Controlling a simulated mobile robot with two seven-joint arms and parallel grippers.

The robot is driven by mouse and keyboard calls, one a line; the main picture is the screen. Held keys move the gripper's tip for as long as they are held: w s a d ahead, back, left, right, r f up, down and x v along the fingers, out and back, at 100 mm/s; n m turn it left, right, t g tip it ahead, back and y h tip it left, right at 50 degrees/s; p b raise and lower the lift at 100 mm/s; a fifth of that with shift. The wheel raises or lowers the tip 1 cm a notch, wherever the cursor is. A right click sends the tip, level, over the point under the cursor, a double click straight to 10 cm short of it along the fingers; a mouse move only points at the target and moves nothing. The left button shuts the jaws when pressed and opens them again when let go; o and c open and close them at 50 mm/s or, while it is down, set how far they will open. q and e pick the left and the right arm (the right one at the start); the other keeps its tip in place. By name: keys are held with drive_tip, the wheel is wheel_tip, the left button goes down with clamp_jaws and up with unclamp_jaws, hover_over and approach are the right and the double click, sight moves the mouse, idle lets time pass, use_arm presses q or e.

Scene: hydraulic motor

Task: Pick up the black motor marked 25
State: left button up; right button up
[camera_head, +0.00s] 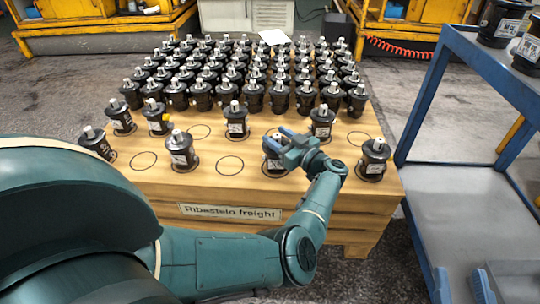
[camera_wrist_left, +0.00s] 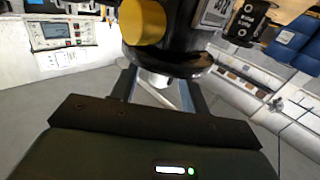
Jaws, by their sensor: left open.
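Several black motors with silver shafts stand on a wooden crate (camera_head: 225,216). My left gripper (camera_head: 289,146) is open at the top of a front-row motor (camera_head: 272,167), which it partly hides. In the left wrist view, the open fingers (camera_wrist_left: 158,88) lie on either side of the shaft of a black motor (camera_wrist_left: 176,47) with a yellow cap (camera_wrist_left: 143,20). Its label (camera_wrist_left: 215,12) is cut off at the edge, and I cannot read a 25 on it. The blue fingers of my right gripper (camera_head: 461,284) show apart and empty at the lower right.
Other front motors stand close by, one at the right (camera_head: 373,160) and one at the left (camera_head: 181,153). Many more fill the back rows. Some marked circles on the crate are empty. A blue cart (camera_head: 455,150) holding motors on its upper shelf stands at the right.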

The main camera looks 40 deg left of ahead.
use_arm(q)
drive_tip(key=shift+w+a, duration=0.1)
drive_tip(key=shift+a, duration=0.25)
drive_tip(key=shift+c, duration=0.6)
clamp_jaws()
idle(0.6)
drive_tip(key=shift+r, duration=0.25)
